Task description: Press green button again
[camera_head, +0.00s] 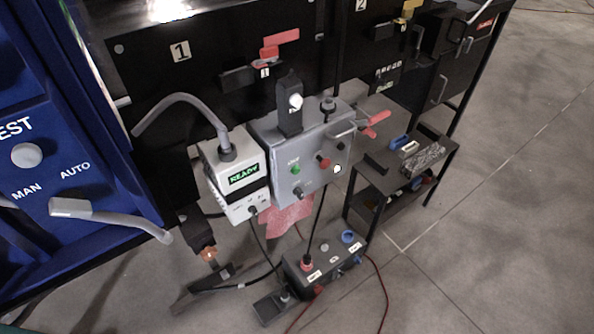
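The green button (295,170) sits on the front of a grey control box (268,128), at the centre of the head view. A red button (323,161) is to its right and a dark knob (299,191) is below it. Nothing covers the green button. I cannot tell whether it is pressed in. Left of the grey box is a white unit (208,158) with a lit display reading READY (243,174). I make out neither of my grippers in this view.
A blue panel (40,232) with a MAN/AUTO switch stands at left. A grey curved rod (185,98) rises from the white unit. A dark box with cables (325,266) is below. A black shelf (440,150) is at right. Open floor (500,240) lies at lower right.

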